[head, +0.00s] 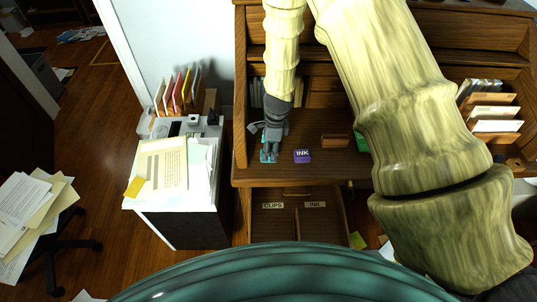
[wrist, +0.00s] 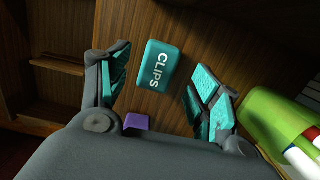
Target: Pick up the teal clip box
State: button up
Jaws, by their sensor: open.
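The teal clip box (wrist: 159,66), marked CLIPS in white, lies on the wooden desk surface in the wrist view. It shows in the gap between the spread fingers of my gripper (wrist: 160,88), nearer the left finger and apart from both. My gripper is open and holds nothing. In the head view my gripper (head: 270,153) points down over the left part of the desk. There I cannot tell the clip box from the teal finger pads.
A purple INK box (head: 302,156) sits just right of my gripper; it also shows in the wrist view (wrist: 137,121). Below the desktop, an open drawer (head: 297,222) has CLIPS and INK compartments.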

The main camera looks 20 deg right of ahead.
jog(key=shift+a+f+p, duration=0.15)
jog(key=shift+f+p, duration=0.35)
jog(key=shift+f, duration=1.25)
jog(key=c, duration=1.1)
